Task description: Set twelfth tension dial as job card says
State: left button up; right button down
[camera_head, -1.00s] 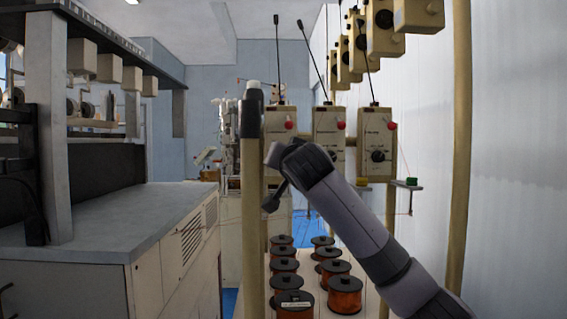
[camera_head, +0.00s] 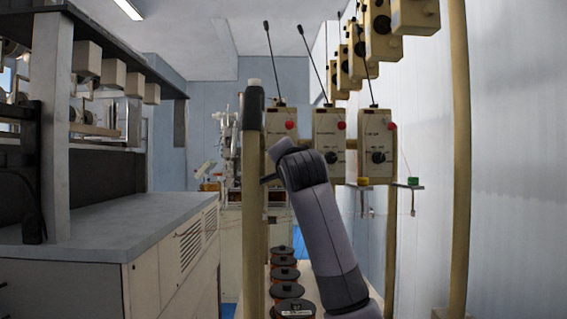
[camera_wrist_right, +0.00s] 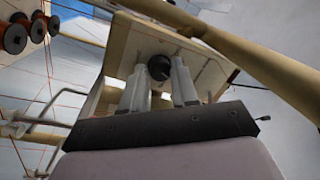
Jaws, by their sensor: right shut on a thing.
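The middle box has a black dial (camera_head: 331,157), the right box another (camera_head: 378,157). The left box's dial is hidden behind my right wrist. In the right wrist view, my right gripper (camera_wrist_right: 158,75) is shut on a black dial (camera_wrist_right: 158,67) on a cream box face (camera_wrist_right: 205,72). I cannot read the dial's setting or tell its number. No job card is readable. My left gripper is out of view.
More cream boxes (camera_head: 403,14) hang at upper right beside a post (camera_head: 459,120). A nearer post (camera_head: 252,180) stands just left of my wrist. Copper spools (camera_head: 285,275) stand low, partly behind my arm. A grey-topped cabinet (camera_head: 120,235) fills the left.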

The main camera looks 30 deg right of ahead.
dwell(0.4)
jog(key=c, duration=0.9)
grip_release()
jog(key=shift+o, duration=0.2)
